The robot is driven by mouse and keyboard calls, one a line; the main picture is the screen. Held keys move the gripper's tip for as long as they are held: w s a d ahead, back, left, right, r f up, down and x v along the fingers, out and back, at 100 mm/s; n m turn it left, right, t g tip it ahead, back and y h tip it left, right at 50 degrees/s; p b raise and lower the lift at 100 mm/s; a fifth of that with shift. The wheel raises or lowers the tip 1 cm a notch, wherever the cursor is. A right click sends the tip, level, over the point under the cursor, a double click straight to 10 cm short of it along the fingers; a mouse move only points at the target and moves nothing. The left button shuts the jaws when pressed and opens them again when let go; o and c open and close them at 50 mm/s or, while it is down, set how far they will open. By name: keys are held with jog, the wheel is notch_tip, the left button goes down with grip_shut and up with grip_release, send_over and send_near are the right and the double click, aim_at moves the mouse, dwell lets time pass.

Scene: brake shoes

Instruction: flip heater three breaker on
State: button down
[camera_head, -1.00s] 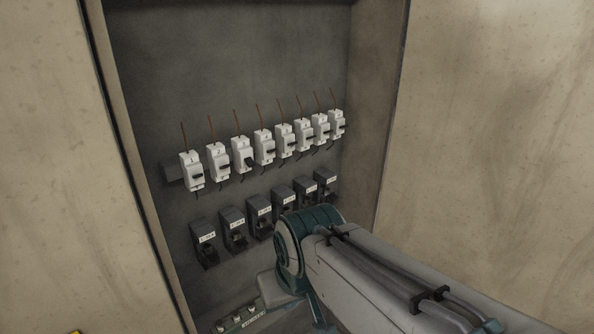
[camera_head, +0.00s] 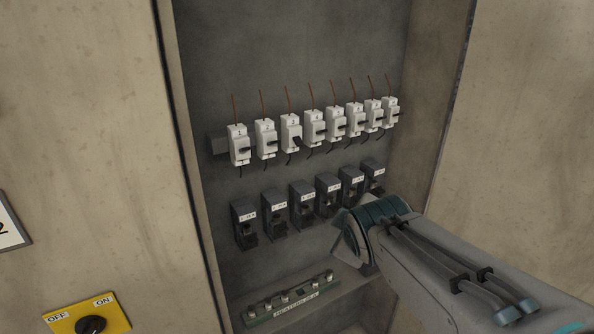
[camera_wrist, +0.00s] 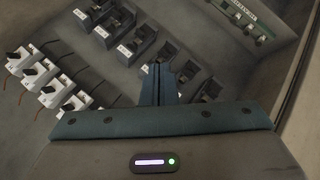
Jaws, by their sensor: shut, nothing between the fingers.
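A row of several white breakers (camera_head: 314,126) runs across the cabinet's back wall, with thin wires above and below. The third from the left (camera_head: 290,128) has its black lever lower than its neighbours'. Below hangs a row of several dark breakers (camera_head: 301,206) with small white labels too small to read. I cannot tell which breaker is heater three. In the wrist view, the white breakers (camera_wrist: 47,88) are at left and the dark ones (camera_wrist: 137,43) above centre. My gripper (camera_wrist: 160,72) is shut and empty, in front of the dark row; contact is unclear. The head view hides its fingers.
A terminal strip (camera_head: 290,299) with a "HEATERS" label lies low in the cabinet. The cabinet side walls (camera_head: 425,125) bound the opening. A yellow OFF/ON rotary switch (camera_head: 90,318) is outside at lower left, below a white sign (camera_head: 10,222).

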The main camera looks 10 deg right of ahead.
aim_at(299, 143)
jog(key=w+a+r+n+t+y+b, duration=0.1)
jog(key=w+n+t+y+b, duration=0.3)
jog(key=n, duration=1.1)
jog(key=w+a+r+n+t+y+b, duration=0.1)
jog(key=w+n+t+y+b, duration=0.3)
jog(key=n, duration=1.1)
jog(key=w+a+t+b, duration=0.1)
jog(key=b, duration=0.2)
jog(key=shift+r+b, duration=0.3)
jog(key=shift+b, duration=0.05)
jog(key=shift+w, duration=0.15)
jog(key=w+a+r+p, duration=0.2)
jog(key=w+r+p, duration=0.2)
jog(key=w, duration=0.3)
jog(key=shift+w+a+r+p, duration=0.2)
jog(key=shift+r+p, duration=0.15)
jog(key=shift+r, duration=0.15)
